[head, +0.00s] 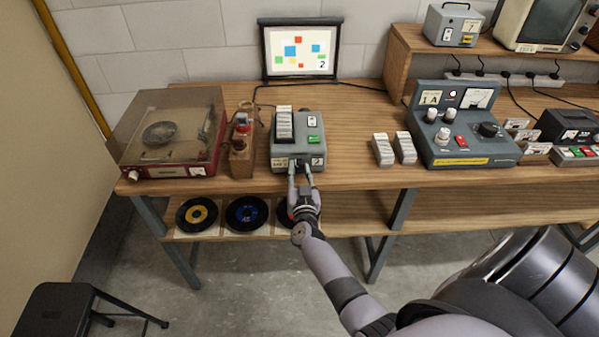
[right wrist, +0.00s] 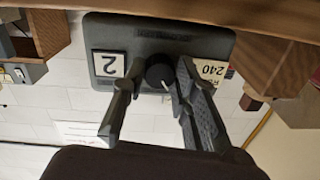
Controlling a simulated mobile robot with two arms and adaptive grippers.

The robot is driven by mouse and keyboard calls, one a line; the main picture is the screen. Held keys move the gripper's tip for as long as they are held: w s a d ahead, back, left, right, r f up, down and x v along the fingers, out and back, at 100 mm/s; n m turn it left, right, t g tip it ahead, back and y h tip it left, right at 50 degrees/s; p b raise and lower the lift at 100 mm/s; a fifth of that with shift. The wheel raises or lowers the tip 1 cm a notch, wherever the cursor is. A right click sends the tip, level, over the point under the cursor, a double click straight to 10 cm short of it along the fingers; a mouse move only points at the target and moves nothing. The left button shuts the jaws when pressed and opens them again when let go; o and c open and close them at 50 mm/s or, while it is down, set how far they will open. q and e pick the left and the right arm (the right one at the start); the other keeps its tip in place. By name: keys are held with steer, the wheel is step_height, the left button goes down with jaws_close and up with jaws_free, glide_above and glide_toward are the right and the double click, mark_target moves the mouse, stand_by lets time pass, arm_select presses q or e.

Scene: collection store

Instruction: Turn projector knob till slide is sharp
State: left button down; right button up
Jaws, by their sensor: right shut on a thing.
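The grey slide projector (head: 312,152) stands at the front edge of the wooden bench, with a row of slides and a green button on top. The screen (head: 297,52) behind it shows coloured squares and a small 2; at this size their edges look crisp. My right gripper (head: 300,170) is at the projector's front face, shut on the black focus knob (right wrist: 159,72). The wrist view is upside down; my right fingers (right wrist: 157,82) stand on either side of the knob, whose white pointer line shows. My left gripper is not in view.
A record player (head: 170,135) and a wooden block holder (head: 242,150) stand left of the projector. White slide boxes (head: 383,150) and a grey control console (head: 462,130) are to the right. Records (head: 245,214) lie on the shelf below. A black stool (head: 58,308) stands lower left.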

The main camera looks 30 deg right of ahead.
jaws_close()
steer(key=shift+f+m+b, duration=0.15)
steer(key=shift+m+b, duration=0.15)
steer(key=shift+m, duration=1.7)
steer(key=o, duration=0.8)
jaws_free()
steer(key=shift+o, duration=0.2)
